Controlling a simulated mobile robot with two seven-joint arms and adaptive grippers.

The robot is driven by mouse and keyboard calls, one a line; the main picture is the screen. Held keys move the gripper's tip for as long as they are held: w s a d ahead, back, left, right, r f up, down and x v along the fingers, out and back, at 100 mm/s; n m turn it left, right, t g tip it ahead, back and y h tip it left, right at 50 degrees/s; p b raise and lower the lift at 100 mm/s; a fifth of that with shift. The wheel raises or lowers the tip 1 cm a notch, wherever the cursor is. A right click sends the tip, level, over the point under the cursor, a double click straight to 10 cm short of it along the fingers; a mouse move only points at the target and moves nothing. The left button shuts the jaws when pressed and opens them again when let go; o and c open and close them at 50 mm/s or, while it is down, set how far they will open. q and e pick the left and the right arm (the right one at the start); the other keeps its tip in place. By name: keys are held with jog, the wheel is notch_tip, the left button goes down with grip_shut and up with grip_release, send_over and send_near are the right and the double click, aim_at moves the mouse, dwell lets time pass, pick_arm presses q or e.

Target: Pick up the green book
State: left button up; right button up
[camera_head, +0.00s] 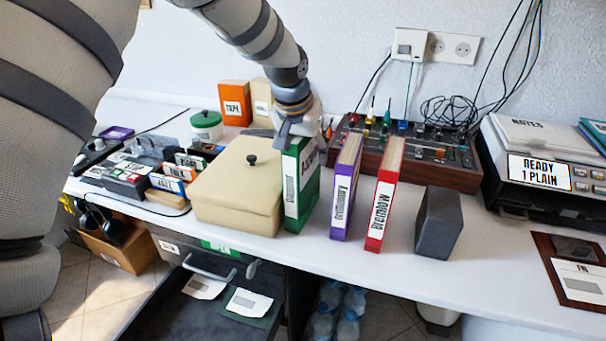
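The green book (301,184) stands upright on the white desk, between a cream box (237,192) and a purple book (345,188). My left gripper (300,138) is at the top edge of the green book, pointing down. One finger shows at the book's upper left. The gripper covers part of the book's top, and I cannot tell whether the fingers press on it. My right gripper is not in view.
A red book (384,194) and a dark grey block (438,222) stand to the right. A mixer panel (425,152) is behind the books, and a printer (545,165) is far right. An open drawer (215,305) juts out below the desk.

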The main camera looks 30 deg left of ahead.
pick_arm(q)
jog(key=shift+f, duration=0.1)
grip_shut()
dwell(0.3)
